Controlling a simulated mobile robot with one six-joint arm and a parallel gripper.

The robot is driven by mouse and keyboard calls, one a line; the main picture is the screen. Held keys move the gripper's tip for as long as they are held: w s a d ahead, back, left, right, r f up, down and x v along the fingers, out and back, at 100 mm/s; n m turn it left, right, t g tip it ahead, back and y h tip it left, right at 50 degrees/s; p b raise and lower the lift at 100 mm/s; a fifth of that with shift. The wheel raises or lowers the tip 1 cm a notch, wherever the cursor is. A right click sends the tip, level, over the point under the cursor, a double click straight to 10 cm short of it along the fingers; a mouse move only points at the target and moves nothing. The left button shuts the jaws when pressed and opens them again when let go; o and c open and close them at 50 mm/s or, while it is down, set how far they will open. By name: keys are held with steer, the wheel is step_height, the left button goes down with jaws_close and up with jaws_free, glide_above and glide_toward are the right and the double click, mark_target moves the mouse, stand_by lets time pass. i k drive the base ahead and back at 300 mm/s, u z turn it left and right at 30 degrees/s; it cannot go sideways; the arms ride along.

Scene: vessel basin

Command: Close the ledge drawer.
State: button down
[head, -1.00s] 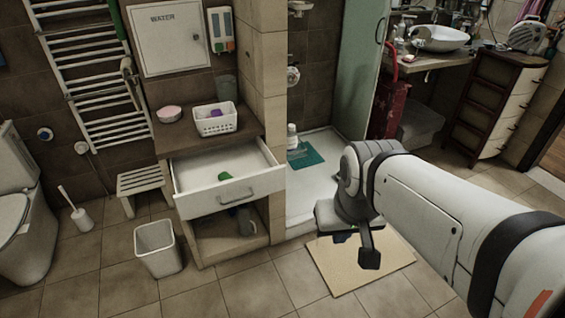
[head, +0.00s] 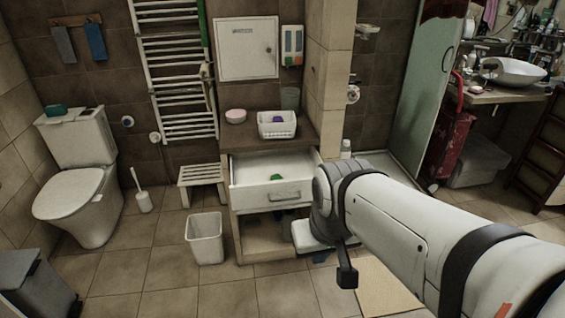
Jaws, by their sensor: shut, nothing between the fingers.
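The ledge drawer (head: 258,198) is pulled out of the wooden ledge unit (head: 238,240). It has a white front with a grey bar handle (head: 285,196), and a small green item (head: 276,178) lies inside. My gripper (head: 335,266) is to the right of the drawer front and lower in the picture, apart from the handle. It is shut and holds nothing. My arm's wrist hides part of the unit's right side.
A white bin (head: 205,240) stands on the floor left of the unit, with a slatted stool (head: 202,176) behind it. A white basket (head: 277,131) and a pink bowl (head: 236,116) sit on the ledge top. A mat (head: 385,288) lies below my arm. Floor in front is clear.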

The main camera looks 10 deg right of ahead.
mark_target(252, 186)
steer(key=u, duration=0.35)
steer(key=i, duration=1)
